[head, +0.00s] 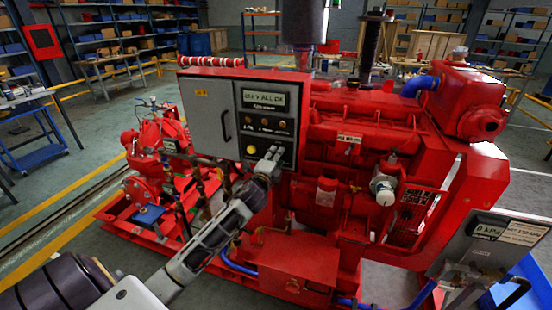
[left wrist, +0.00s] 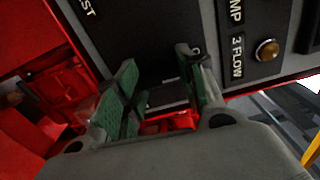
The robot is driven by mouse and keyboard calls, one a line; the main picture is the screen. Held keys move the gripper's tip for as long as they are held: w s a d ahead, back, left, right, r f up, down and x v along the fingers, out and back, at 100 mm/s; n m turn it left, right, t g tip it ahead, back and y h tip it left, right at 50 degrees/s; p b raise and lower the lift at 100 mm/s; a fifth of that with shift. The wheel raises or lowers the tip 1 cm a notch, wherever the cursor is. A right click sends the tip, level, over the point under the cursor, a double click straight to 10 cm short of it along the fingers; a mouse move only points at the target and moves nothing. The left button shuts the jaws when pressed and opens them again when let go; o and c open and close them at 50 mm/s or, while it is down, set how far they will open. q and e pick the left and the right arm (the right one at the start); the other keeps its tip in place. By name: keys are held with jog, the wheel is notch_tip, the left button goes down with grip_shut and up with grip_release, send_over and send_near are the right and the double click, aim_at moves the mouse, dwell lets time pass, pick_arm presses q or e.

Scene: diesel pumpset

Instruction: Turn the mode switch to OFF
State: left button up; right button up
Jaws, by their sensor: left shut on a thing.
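The grey control box (head: 215,110) stands on the red pumpset, with a black panel (head: 263,95) bearing a lit display, small lamps and a yellow round button. My left gripper (head: 270,160) is at the lower part of this panel and covers the mode switch in the head view. In the left wrist view the green-padded fingers of my left gripper (left wrist: 160,88) are shut on the mode switch (left wrist: 168,94), a dark piece at the panel face. Most of it is hidden, so its pointing direction cannot be read. My right gripper is not seen.
The yellow button (head: 251,150) is just left of my gripper. A lamp (left wrist: 267,50) beside the "3 FLOW" label shows in the left wrist view. The red engine (head: 370,140) fills the space right of the box. A grey display box (head: 490,245) stands at lower right.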

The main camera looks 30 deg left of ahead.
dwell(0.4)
pick_arm(q)
jog(key=o, duration=1)
jog(key=shift+v, duration=6)
